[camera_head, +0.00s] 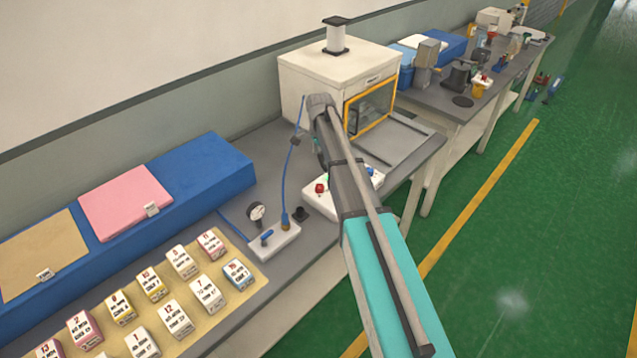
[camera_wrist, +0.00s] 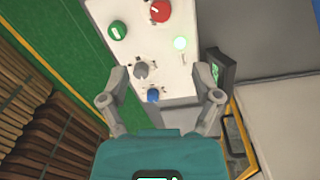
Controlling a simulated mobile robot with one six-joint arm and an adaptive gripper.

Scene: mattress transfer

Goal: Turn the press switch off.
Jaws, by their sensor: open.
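A white control panel (camera_wrist: 150,45) fills the upper middle of the wrist view. On it are a red button (camera_wrist: 159,11), a green button (camera_wrist: 117,30), a lit green lamp (camera_wrist: 181,43) with a small lever below it, a grey knob (camera_wrist: 141,70) and a blue knob (camera_wrist: 153,96). I cannot tell from labels which is the press switch. My gripper (camera_wrist: 160,74) is open and empty above the panel, its fingers either side of the grey and blue knobs. In the head view the panel (camera_head: 345,187) is partly hidden behind my arm.
A white press (camera_head: 320,75) with an orange-framed window stands behind the panel. A small dark display (camera_wrist: 217,70) is beside the panel. A white block (camera_head: 275,242) with a blue cable, a gauge and labelled boxes (camera_head: 180,262) lie to the left. Green floor is at right.

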